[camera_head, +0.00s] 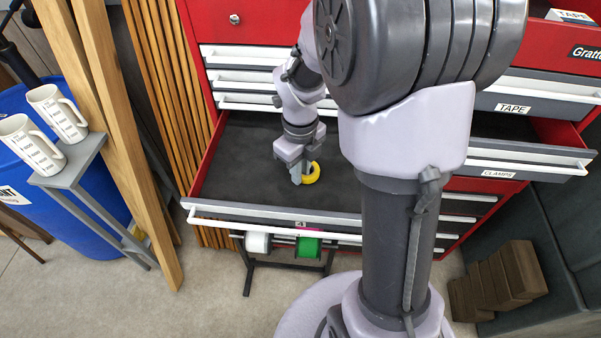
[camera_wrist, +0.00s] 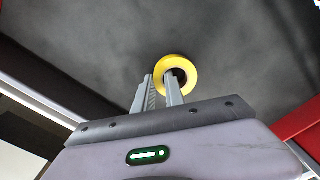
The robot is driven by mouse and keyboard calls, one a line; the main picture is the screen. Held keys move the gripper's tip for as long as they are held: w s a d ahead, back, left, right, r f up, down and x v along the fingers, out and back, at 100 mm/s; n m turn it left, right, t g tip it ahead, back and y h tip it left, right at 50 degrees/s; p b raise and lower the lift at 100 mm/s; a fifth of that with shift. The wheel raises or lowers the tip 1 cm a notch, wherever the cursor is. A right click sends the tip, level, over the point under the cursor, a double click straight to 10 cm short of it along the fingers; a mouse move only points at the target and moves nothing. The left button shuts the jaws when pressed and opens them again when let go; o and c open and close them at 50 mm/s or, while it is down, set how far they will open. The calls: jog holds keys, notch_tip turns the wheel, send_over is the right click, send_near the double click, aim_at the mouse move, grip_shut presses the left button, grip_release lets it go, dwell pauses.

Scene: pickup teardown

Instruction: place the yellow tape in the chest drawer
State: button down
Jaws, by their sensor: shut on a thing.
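The yellow tape (camera_head: 311,173) is a small ring roll at the tips of my gripper (camera_head: 297,176). In the wrist view the yellow tape (camera_wrist: 187,66) sits at the ends of the two fingers of my gripper (camera_wrist: 164,88), with one finger reaching into its hole. The gripper is shut on the tape's wall. The chest drawer (camera_head: 235,160) is pulled out, with a dark grey, bare floor. The tape and gripper are inside its outline, low over the floor; I cannot tell whether the tape touches it. My arm hides the drawer's middle right part.
Labelled drawers marked TAPE (camera_head: 513,108) and CLAMPS (camera_head: 498,174) are at the right. A rack with white (camera_head: 257,243) and green (camera_head: 308,247) rolls stands before the open drawer. Two mugs (camera_head: 45,130) sit on a stand at left. Brown blocks (camera_head: 500,280) lie at lower right.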

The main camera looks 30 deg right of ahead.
jog(key=shift+f, duration=0.1)
jog(key=shift+f, duration=0.1)
jog(key=shift+f, duration=0.15)
jog(key=c, duration=1.4)
grip_release()
notch_tip(320, 180, up, 13)
jog(key=p, duration=0.4)
jog(key=s+a+r+n+t, duration=0.2)
jog(key=s+a+n, duration=0.2)
jog(key=n, duration=0.5)
jog(key=s+a+r+n+t+y, duration=0.1)
jog(key=s+a+r+n+t, duration=0.1)
jog(key=n, duration=0.7)
jog(key=s+a+r+n+t+y, duration=0.1)
jog(key=s+a+r+n, duration=0.3)
jog(key=s+a+n, duration=0.2)
jog(key=shift+s+n+t, duration=0.2)
jog(key=shift+s+n, duration=0.35)
jog(key=shift+n, duration=0.45)
jog(key=shift+s+n+t, duration=0.2)
jog(key=shift+s+n, duration=0.35)
jog(key=shift+n, duration=0.45)
